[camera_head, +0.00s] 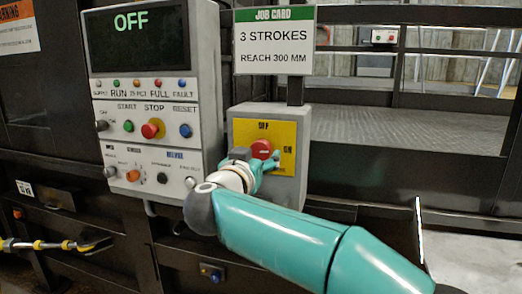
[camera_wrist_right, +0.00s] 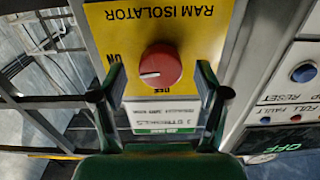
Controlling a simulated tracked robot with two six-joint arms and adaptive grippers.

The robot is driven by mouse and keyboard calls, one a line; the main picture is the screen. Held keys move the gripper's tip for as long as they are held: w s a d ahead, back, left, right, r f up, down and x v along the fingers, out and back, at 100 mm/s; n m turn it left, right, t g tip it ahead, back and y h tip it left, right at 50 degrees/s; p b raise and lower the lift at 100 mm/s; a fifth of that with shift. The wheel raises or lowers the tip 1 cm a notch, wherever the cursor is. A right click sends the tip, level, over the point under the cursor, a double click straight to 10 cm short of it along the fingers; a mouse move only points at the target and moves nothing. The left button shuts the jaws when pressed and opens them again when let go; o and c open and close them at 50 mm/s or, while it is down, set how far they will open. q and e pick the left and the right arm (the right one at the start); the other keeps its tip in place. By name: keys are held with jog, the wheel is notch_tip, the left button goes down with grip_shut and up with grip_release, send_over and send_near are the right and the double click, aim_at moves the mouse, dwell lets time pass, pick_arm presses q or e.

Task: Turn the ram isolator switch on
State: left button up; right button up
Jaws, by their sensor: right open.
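The ram isolator switch is a red round knob (camera_head: 261,149) on a yellow plate (camera_head: 284,134) on a grey box. OFF is printed above the knob and ON to its right. The knob shows near the middle of the right wrist view (camera_wrist_right: 160,66), where the picture is upside down. A pale mark on its face points left there, the side where ON is printed. My right gripper (camera_head: 264,163) is at the plate, its fingers open. In the wrist view its fingertips (camera_wrist_right: 161,76) lie on either side of the knob; contact cannot be told. My left gripper is not in view.
A control panel (camera_head: 151,90) with buttons and a display reading OFF stands just left of the switch box. A job card (camera_head: 274,40) is above it. A yellow and black tool (camera_head: 55,245) is at lower left. Dark rails and an open bay lie to the right.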

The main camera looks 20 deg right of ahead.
jog(key=shift+x, duration=0.8)
jog(key=c, duration=1.2)
jog(key=shift+o, duration=0.2)
jog(key=shift+m+p, duration=0.3)
jog(key=shift+m, duration=0.5)
jog(key=o, duration=1.2)
jog(key=shift+c, duration=0.2)
jog(key=v, duration=1.2)
